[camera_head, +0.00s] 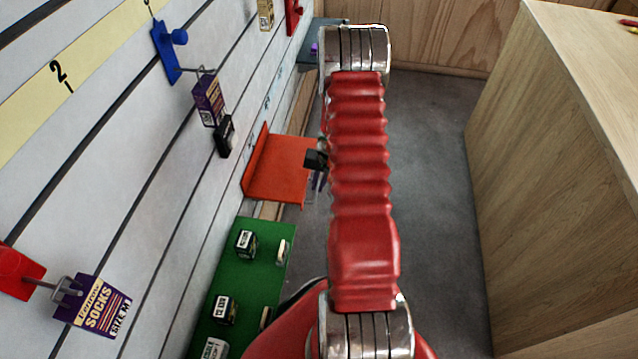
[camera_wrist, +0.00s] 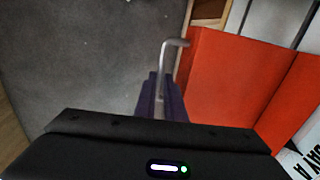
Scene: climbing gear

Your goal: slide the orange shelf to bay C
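The orange shelf (camera_head: 280,170) sticks out from the slatted wall in the head view, between a green shelf and the far end. It fills the right of the wrist view (camera_wrist: 232,82). A thin grey bent rod (camera_wrist: 172,44), like a handle, stands at the shelf's outer edge. My gripper (camera_wrist: 160,78) has purple fingers close together with the rod between them, and they look shut on it. In the head view my gripper (camera_head: 318,178) is mostly hidden behind my red arm, beside the shelf's outer edge. A partly cut-off bay A label (camera_wrist: 305,158) shows beside the shelf.
The green shelf (camera_head: 262,232) nearer to me carries several small boxes. Hooks with hanging packs, such as a socks pack (camera_head: 92,305), stick out from the wall (camera_head: 130,160). A wooden counter (camera_head: 560,190) stands at right. The grey floor (camera_head: 430,190) between is clear.

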